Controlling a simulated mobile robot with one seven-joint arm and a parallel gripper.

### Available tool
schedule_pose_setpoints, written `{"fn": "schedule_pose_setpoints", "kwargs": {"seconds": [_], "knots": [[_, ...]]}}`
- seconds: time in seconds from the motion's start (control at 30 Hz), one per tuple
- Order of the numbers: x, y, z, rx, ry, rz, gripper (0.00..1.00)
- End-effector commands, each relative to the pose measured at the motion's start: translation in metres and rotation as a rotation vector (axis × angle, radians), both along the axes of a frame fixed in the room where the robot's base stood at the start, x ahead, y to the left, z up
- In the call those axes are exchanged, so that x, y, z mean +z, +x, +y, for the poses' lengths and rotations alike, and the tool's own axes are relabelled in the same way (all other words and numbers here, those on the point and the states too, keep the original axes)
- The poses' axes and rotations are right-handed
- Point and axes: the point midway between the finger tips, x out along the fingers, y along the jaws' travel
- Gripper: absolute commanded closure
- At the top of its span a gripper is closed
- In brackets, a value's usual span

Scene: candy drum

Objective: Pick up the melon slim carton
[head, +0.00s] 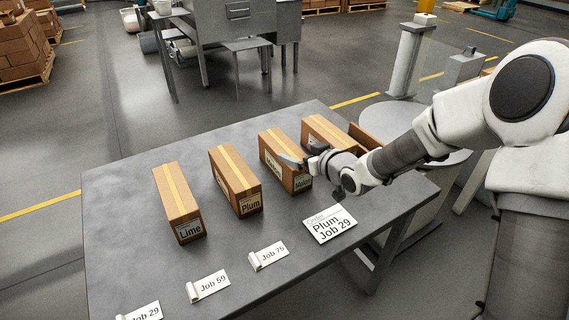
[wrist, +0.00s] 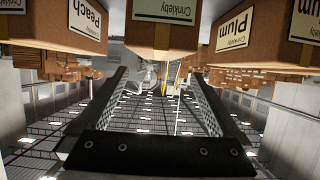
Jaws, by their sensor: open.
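The melon slim carton (head: 274,143) is a brown box with a pale tape strip, third from the left in the row on the table. Its label, partly behind my gripper, seems to read Melon. My gripper (head: 293,162) is open at its near end, overlapping it in the head view. In the wrist view, which looks upside down, my open gripper (wrist: 158,75) has nothing between its fingers. A carton (wrist: 162,38), apparently the melon one, shows at the top centre beyond the fingers, its flavour name cut off. Contact cannot be told.
The plum carton (head: 235,180) and lime carton (head: 178,203) stand to the left. Another carton (head: 322,127) stands to the right; the wrist view shows a Peach carton (wrist: 75,32). An order card (head: 330,224) reading Plum Job 29 and several job cards lie along the grey table's (head: 125,190) front.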

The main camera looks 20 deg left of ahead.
Motion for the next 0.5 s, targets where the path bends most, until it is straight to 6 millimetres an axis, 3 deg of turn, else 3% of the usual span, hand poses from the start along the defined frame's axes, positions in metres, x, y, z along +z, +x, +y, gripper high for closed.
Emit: {"fn": "schedule_pose_setpoints", "kwargs": {"seconds": [0.2, 0.5], "knots": [[-0.014, 0.020, 0.024, 0.000, -0.001, -0.001, 0.00], [-0.026, 0.034, 0.039, 0.000, 0.000, 0.000, 0.00]]}}
